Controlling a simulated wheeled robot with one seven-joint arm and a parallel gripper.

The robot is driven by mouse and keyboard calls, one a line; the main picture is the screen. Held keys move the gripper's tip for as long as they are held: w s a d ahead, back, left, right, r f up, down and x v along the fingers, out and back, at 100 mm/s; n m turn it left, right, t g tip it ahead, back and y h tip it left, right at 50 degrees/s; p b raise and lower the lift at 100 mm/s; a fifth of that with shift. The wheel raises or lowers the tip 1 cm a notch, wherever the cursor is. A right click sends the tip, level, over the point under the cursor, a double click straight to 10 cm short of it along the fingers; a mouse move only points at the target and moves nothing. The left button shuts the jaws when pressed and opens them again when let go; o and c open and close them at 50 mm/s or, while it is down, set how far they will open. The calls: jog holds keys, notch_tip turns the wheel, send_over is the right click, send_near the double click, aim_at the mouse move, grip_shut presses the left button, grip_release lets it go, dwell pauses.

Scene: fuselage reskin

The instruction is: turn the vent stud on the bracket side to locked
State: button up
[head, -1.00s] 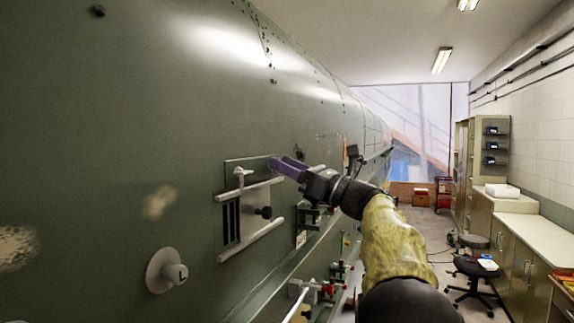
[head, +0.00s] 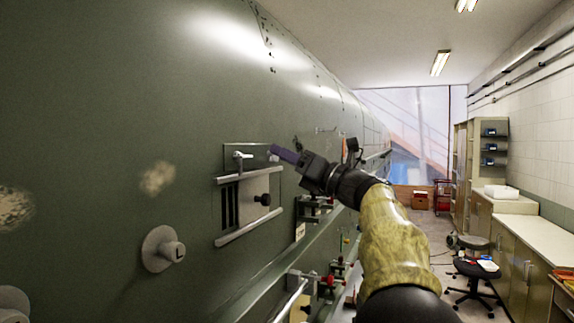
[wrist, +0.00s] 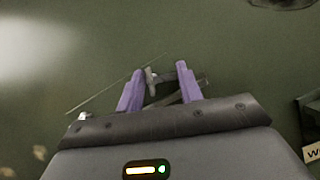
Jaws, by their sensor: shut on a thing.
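The vent panel (head: 232,228) is set in the green fuselage skin, with dark slots, a black knob (head: 262,199) and two slanted rails. A light T-shaped vent stud (head: 238,156) sits at its upper left. Another light stud (head: 274,157) shows at its upper right, mostly hidden by my fingertips. My gripper (head: 273,152) is at that right-hand stud, shut on it. In the wrist view, the purple fingers of my gripper (wrist: 160,68) stand either side of a small stud (wrist: 151,77); contact is not clear there. I cannot read a locked mark.
A round fitting marked L (head: 162,249) protrudes left of the panel. Red-handled clamps and brackets (head: 328,281) stick out below my arm. A stool (head: 476,268) and cabinets (head: 520,262) stand along the right wall. The aisle floor between is mostly free.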

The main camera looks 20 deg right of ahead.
jog(key=shift+s+a+f+m+t+h+b, duration=0.15)
jog(key=shift+m+h, duration=0.25)
jog(key=shift+m, duration=0.45)
jog(key=shift+w+d+r+m+t+h+b, duration=0.1)
jog(key=shift+m+t+h, duration=0.25)
jog(key=shift+m, duration=0.55)
jog(key=shift+s+a+f+m+t+h+b, duration=0.1)
jog(key=shift+m+h, duration=0.35)
jog(key=shift+m, duration=0.4)
jog(key=o, duration=1)
jog(key=shift+f, duration=0.1)
